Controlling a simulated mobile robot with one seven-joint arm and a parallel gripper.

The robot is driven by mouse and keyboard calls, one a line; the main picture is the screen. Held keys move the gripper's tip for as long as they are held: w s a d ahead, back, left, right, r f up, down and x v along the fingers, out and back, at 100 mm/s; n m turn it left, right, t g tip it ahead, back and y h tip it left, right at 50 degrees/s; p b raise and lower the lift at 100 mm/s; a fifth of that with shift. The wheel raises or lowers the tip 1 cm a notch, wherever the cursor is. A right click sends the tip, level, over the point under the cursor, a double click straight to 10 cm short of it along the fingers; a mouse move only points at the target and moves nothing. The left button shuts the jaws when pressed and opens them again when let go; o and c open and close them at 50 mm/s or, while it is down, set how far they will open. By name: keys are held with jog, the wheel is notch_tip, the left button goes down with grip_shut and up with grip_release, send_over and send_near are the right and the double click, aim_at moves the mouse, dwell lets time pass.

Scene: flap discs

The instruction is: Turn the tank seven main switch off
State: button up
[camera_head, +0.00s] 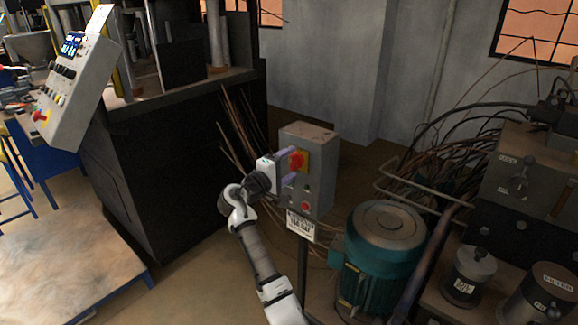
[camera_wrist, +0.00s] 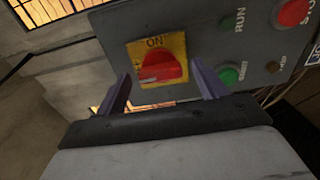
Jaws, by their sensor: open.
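The main switch is a red rotary knob (camera_wrist: 160,68) on a yellow plate with "ON" printed above it in the wrist view. It sits at the upper part of the grey control box (camera_head: 318,150), where the red knob (camera_head: 298,160) also shows in the head view. My gripper (camera_head: 290,166) is open in front of the box face. In the wrist view its two purple fingers (camera_wrist: 162,82) stand on either side of the knob, with gaps between. I cannot tell whether they reach alongside it in depth. A white label plate (camera_head: 301,226) hangs below the box, its text too small to read.
Green RUN (camera_wrist: 228,22) and RESET (camera_wrist: 229,74) buttons and a red stop button (camera_wrist: 293,12) are on the same panel. A teal motor (camera_head: 380,258) stands right of the box. A black machine (camera_head: 175,165) and a tilted control panel (camera_head: 78,85) stand left.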

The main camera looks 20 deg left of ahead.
jog(key=b+v, duration=0.3)
jog(key=v, duration=1)
jog(key=shift+b, duration=0.4)
jog(key=shift+s, duration=0.1)
